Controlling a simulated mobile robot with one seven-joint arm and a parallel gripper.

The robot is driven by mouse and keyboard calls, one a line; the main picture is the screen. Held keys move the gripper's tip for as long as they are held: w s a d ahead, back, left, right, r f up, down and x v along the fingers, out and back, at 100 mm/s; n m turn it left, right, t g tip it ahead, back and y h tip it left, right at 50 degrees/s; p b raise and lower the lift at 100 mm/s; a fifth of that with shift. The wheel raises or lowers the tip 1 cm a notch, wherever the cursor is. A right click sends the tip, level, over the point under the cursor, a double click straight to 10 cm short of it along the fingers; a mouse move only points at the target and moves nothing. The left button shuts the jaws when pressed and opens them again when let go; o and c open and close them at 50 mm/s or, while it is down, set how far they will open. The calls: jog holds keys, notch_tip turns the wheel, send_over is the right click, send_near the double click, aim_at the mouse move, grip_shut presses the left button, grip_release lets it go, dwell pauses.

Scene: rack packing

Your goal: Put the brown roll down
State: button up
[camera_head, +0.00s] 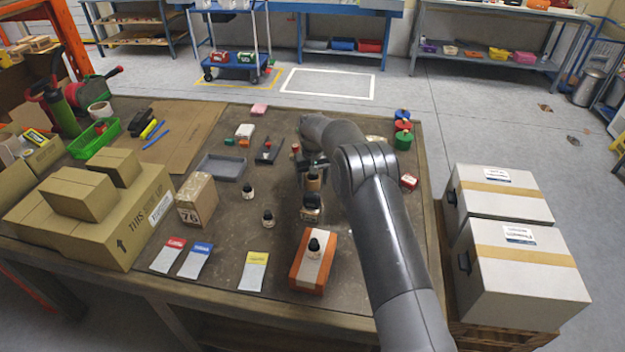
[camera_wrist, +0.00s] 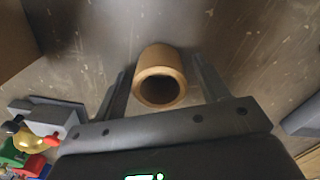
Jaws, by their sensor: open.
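The brown roll (camera_wrist: 158,58) is a short hollow tube on the dark table, its open end facing my wrist camera. In the head view the brown roll (camera_head: 313,184) shows small and partly covered by my gripper. My gripper (camera_wrist: 160,72) is open, with one finger on each side of the roll. Thin gaps show between the fingers and the roll. The gripper points down at the table's middle.
An orange-brown box (camera_head: 327,271) with a black-topped bottle is nearer. A grey tray (camera_head: 222,167) and small bottles are to the left; white boxes (camera_head: 523,272) stand right of the table.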

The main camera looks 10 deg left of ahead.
notch_tip(320, 180, up, 13)
jog(key=s+d+r+m+t, duration=0.1)
jog(key=s+d+r, duration=0.2)
jog(key=d+r, duration=0.3)
jog(key=s+d+r, duration=0.3)
jog(key=d+r, duration=0.1)
jog(key=r, duration=0.4)
jog(key=s+d+r+m+t, duration=0.2)
jog(key=s+d+r, duration=0.6)
jog(key=s+d, duration=0.3)
jog(key=s+d+f+t, duration=0.1)
jog(key=s+d, duration=0.2)
jog(key=s, duration=0.6)
jog(key=s+d+f+m, duration=0.1)
jog(key=s+d+f, duration=0.1)
jog(key=s, duration=0.8)
jog(key=s+d+f+m+t, duration=0.1)
jog(key=s+d, duration=0.3)
jog(key=s, duration=0.6)
jog(key=shift+d+f+t, duration=0.25)
jog(key=shift+f+t, duration=0.05)
jog(key=shift+f, duration=0.05)
